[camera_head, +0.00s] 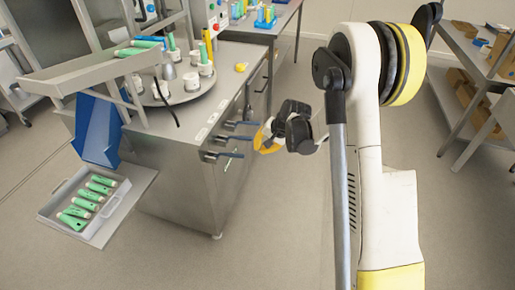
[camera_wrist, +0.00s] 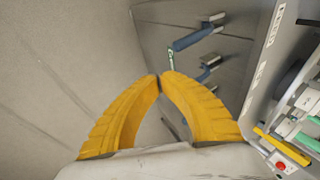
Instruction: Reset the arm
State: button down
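My gripper (camera_head: 266,138) hangs in front of the steel cabinet, right of its drawer handles, clear of the counter. In the wrist view its two yellow fingers (camera_wrist: 161,77) curve together and meet at the tips. Nothing shows between them, so it is shut and empty. My white arm with yellow bands (camera_head: 388,190) stands at the right of the head view, its forearm reaching down and left. A small green item (camera_wrist: 170,58) shows just beyond the fingertips; I cannot tell what it is.
The steel cabinet (camera_head: 185,190) with blue-barred handles (camera_head: 238,125) is close left of the gripper. A round turntable (camera_head: 184,88) holds white cups and tubes. A grey tray (camera_head: 58,207) of green tubes sits low at left. Shelving (camera_head: 470,60) stands at right; floor between is free.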

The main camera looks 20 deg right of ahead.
dwell(0.4)
jog(key=s+a+r+n+h, duration=0.1)
jog(key=s+a+r+n, duration=0.1)
jog(key=s+r, duration=0.5)
jog(key=s+a+r+n+h, duration=0.15)
jog(key=s+r, duration=0.35)
jog(key=r, duration=0.5)
jog(key=s+a+r+n+t, duration=0.1)
jog(key=s+r+n, duration=0.1)
jog(key=s, duration=0.7)
jog(key=s+a+r+n+t, duration=0.1)
jog(key=s+r+n, duration=0.1)
jog(key=s, duration=0.8)
jog(key=shift+a+h, duration=0.2)
jog(key=shift+h, duration=0.15)
